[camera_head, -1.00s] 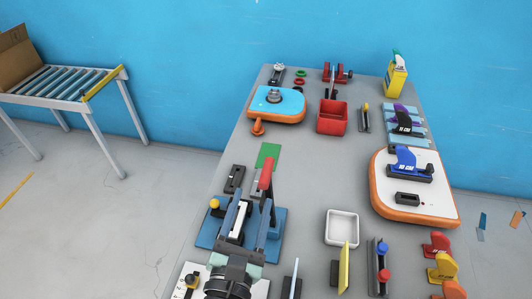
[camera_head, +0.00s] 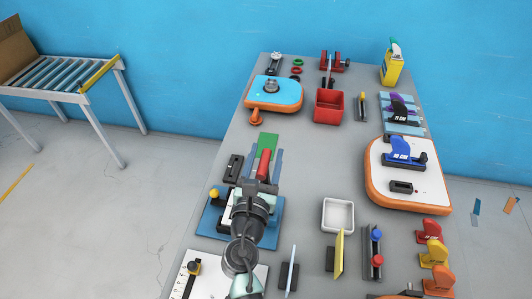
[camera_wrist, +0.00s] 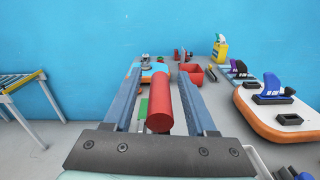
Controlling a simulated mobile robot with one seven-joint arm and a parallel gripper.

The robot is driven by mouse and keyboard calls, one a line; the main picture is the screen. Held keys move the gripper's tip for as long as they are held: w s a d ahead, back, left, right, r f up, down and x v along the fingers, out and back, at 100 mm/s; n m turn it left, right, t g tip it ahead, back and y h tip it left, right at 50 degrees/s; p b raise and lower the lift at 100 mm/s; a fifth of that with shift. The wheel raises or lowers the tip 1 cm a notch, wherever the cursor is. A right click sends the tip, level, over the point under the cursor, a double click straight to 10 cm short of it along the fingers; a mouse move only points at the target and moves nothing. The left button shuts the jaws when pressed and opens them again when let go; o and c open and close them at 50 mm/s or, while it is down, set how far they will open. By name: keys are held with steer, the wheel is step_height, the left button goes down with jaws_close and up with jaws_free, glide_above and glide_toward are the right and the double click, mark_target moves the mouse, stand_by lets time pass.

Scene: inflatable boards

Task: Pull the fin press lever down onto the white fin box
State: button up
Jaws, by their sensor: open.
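The fin press has a blue base (camera_head: 210,226) near the table's left edge and a lever with a red grip (camera_head: 264,162). The lever's grip still stands raised. In the wrist view the red grip (camera_wrist: 160,108) lies between the two long fingers of my gripper (camera_wrist: 158,76), with a gap showing on each side. My gripper (camera_head: 265,157) is open around the grip in the head view. My arm hides most of the press, and only a small white part, likely the white fin box, shows at its left.
A yellow knob (camera_head: 214,194) stands at the press's left. A green mat (camera_head: 268,142) lies behind it. A white tray (camera_head: 338,215) and a yellow upright plate (camera_head: 340,252) stand to the right. A red bin (camera_head: 329,107) is farther back. Grey table between them is clear.

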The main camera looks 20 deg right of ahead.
steer(key=shift+w+d, duration=0.1)
steer(key=shift+w, duration=0.05)
steer(key=shift+c, duration=0.4)
jaws_close()
stand_by(1.0)
